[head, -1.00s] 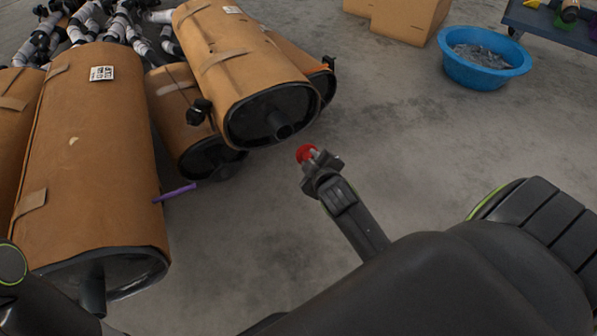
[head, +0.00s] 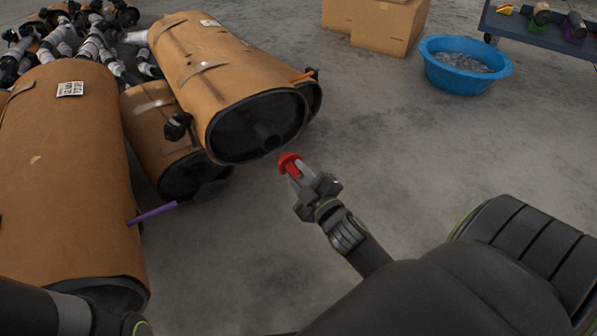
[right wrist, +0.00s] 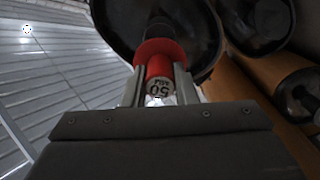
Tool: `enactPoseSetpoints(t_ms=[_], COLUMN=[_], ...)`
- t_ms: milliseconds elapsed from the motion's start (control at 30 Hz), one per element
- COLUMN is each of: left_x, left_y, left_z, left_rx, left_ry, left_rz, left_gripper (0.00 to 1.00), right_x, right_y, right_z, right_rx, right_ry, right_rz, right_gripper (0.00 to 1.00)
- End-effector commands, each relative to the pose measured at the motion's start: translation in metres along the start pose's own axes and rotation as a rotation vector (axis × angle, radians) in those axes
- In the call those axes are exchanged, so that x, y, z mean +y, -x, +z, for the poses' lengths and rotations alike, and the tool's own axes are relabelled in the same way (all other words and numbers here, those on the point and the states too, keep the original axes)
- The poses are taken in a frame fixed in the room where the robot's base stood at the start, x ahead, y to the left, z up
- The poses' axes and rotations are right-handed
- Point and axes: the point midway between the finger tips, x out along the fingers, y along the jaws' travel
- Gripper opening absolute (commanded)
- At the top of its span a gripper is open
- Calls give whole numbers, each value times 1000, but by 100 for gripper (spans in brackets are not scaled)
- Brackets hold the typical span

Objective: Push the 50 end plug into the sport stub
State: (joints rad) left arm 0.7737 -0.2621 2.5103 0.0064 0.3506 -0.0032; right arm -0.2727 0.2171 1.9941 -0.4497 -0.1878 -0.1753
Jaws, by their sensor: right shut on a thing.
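My right gripper (head: 303,178) is shut on a red end plug (head: 289,162). In the right wrist view the plug (right wrist: 158,68) shows a "50" on its pale end face, between the two fingers (right wrist: 158,86). Its red flange faces the dark end of a brown-wrapped muffler (head: 235,75). A dark pipe stub (head: 265,136) sticks out of that end, and the plug is just short of it, low and to the right in the head view. In the right wrist view the stub (right wrist: 163,27) is partly hidden behind the flange. My left gripper is not in view.
Another brown muffler (head: 65,170) lies at the left, with a purple rod (head: 152,213) beside it. A smaller muffler (head: 155,125) lies between them. A blue tub (head: 435,75), cardboard boxes (head: 385,25) and a cart (head: 515,25) stand at the back. The floor (head: 430,150) at the right is clear.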

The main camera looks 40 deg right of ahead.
Motion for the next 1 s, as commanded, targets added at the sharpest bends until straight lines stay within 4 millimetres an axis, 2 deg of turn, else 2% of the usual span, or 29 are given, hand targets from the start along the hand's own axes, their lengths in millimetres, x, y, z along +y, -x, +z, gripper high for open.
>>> enactPoseSetpoints(t_ms=[267, 700, 1000], left_x=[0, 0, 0], left_y=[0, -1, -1], left_z=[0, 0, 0], left_rx=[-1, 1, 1], left_ry=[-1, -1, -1], left_rz=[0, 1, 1], left_gripper=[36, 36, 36], right_x=[0, 0, 0], right_y=[-3, -42, -57], right_z=[1, 1, 1], right_rx=[0, 0, -1], right_ry=[1, 1, 1], right_rz=[0, 0, 0], right_gripper=[3, 3, 3])
